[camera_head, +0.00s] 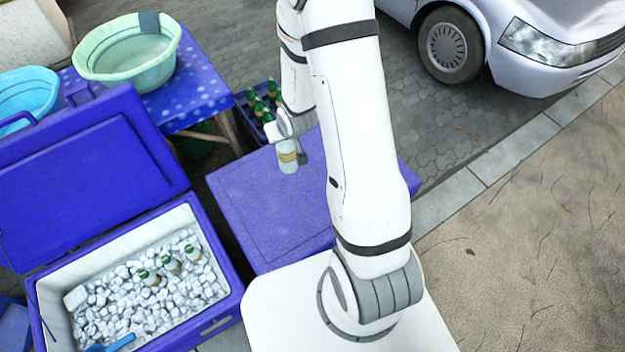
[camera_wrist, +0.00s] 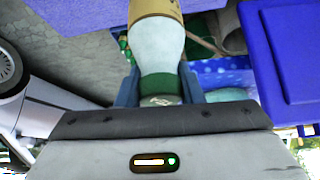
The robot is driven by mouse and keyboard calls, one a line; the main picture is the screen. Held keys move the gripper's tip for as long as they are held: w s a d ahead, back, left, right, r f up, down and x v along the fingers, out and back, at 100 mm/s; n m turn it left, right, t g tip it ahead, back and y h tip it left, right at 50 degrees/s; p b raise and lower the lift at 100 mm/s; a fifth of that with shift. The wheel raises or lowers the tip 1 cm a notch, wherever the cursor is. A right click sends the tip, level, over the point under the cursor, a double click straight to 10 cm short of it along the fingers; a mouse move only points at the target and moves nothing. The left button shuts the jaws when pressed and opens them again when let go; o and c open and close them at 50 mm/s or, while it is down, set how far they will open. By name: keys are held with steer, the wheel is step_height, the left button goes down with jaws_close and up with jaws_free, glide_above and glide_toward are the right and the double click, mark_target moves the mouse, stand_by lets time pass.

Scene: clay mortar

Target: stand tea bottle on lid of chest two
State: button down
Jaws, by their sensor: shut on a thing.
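My gripper (camera_head: 288,128) is shut on the tea bottle (camera_head: 287,156), a pale bottle with a tan label. The wrist view shows the bottle (camera_wrist: 158,45) with its green cap end between the two fingers (camera_wrist: 160,88). In the head view it hangs roughly upright, base down, over the far part of a closed blue chest lid (camera_head: 265,205), which looks like chest two. Whether its base touches the lid cannot be told. My arm hides the right part of the lid.
Behind are a crate of green-topped bottles (camera_head: 262,98) and a table with a green basin (camera_head: 130,65). A car (camera_head: 500,40) is at far right.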

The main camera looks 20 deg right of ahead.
step_height(320, 180, down, 29)
steer(key=s+n+g+y+b, duration=0.2)
steer(key=n+g+y+b, duration=0.2)
steer(key=n+b, duration=0.8)
steer(key=a+y+b, duration=0.1)
steer(key=b, duration=1)
steer(key=shift+s+f+y, duration=0.2)
steer(key=shift+s+y, duration=0.1)
steer(key=shift+s, duration=0.1)
steer(key=c, duration=1)
jaws_free()
steer(key=shift+o, duration=0.2)
